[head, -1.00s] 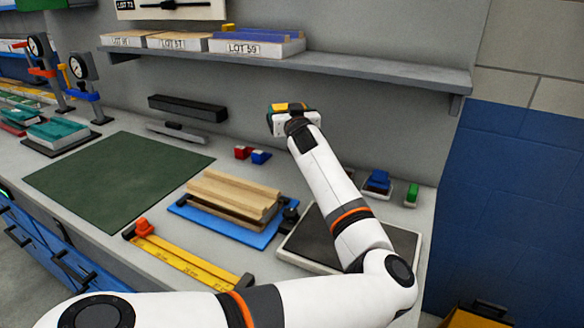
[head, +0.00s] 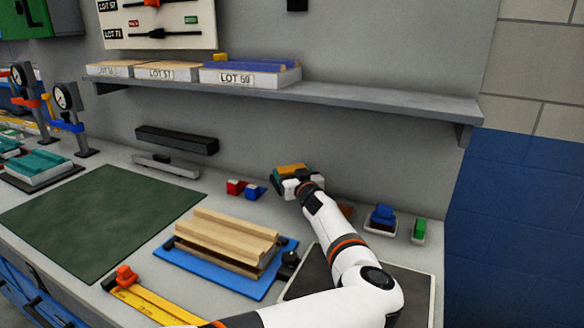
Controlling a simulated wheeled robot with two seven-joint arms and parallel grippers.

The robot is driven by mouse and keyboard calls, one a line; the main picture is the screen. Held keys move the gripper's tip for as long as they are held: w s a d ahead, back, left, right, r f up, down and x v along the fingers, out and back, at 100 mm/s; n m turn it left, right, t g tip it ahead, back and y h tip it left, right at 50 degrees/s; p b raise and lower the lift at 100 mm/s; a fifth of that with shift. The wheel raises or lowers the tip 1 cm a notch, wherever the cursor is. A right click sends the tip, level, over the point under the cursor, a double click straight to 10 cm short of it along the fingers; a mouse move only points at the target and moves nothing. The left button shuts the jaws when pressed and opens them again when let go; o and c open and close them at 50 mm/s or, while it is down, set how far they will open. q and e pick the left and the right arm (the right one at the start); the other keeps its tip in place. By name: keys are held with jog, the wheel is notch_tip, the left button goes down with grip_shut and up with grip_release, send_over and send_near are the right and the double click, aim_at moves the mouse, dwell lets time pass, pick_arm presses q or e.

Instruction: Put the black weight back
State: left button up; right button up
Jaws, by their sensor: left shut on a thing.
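A small black knobbed piece (head: 289,263), which looks like the black weight, stands at the right corner of the blue board (head: 215,276), close to the stacked wooden strips (head: 225,238). My left gripper (head: 290,176) is at the back of the bench near the wall, well beyond the black piece. It is shut on a small block with an orange-brown top and a dark green side. The fingertips are largely hidden by the gripper's own body. My right gripper is out of view.
Small red (head: 236,187) and blue (head: 255,192) blocks sit left of my gripper. Blue (head: 383,215) and green (head: 418,229) pieces stand to the right. A shelf (head: 350,98) with lot boxes overhangs the back. The green mat (head: 100,218) is clear.

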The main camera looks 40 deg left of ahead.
pick_arm(q)
jog(key=shift+f, duration=1.45)
jog(key=shift+a+f, duration=0.1)
jog(key=shift+f, duration=0.2)
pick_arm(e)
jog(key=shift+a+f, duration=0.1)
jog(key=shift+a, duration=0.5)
pick_arm(q)
jog(key=shift+f+b, duration=0.3)
jog(key=shift+f, duration=0.2)
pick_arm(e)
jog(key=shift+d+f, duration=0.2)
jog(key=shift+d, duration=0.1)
